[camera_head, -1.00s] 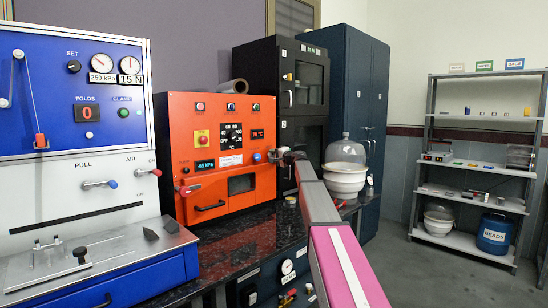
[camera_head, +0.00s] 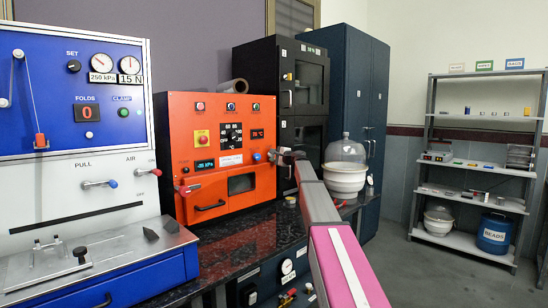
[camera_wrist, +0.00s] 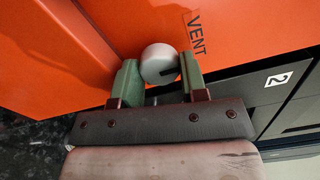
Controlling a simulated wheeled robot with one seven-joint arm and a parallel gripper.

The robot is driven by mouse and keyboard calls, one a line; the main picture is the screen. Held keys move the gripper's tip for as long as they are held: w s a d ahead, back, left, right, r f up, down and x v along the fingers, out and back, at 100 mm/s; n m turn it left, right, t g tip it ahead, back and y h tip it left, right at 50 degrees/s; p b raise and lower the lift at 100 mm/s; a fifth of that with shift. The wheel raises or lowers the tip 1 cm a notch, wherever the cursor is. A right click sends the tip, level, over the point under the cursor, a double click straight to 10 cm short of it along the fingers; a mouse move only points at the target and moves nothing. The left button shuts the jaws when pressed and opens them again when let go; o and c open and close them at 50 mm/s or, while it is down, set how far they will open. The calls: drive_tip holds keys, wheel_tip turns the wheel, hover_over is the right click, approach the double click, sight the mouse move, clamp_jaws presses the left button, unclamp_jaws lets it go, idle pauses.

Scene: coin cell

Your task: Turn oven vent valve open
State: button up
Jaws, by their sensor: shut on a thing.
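The orange oven (camera_head: 183,135) stands on the dark bench, with a small window, a black door handle, dials and two lit readouts on its front. My gripper (camera_head: 274,156) is at the oven's right edge. In the wrist view, my gripper (camera_wrist: 161,74) has its two green fingers on either side of a round grey vent valve knob (camera_wrist: 158,62) and is shut on it. A black mark shows on the knob's face. The VENT label (camera_wrist: 196,34) is beside it on the orange surface. In the head view, my gripper mostly hides the knob.
A blue and grey press station (camera_head: 95,215) stands left of the oven. A dark cabinet (camera_head: 283,75) stands behind my arm. A glass-domed white vessel (camera_head: 344,178) stands close right of my gripper. Shelves (camera_head: 470,165) are far right.

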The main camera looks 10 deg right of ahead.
drive_tip(key=o, duration=0.9)
drive_tip(key=shift+f, duration=0.1)
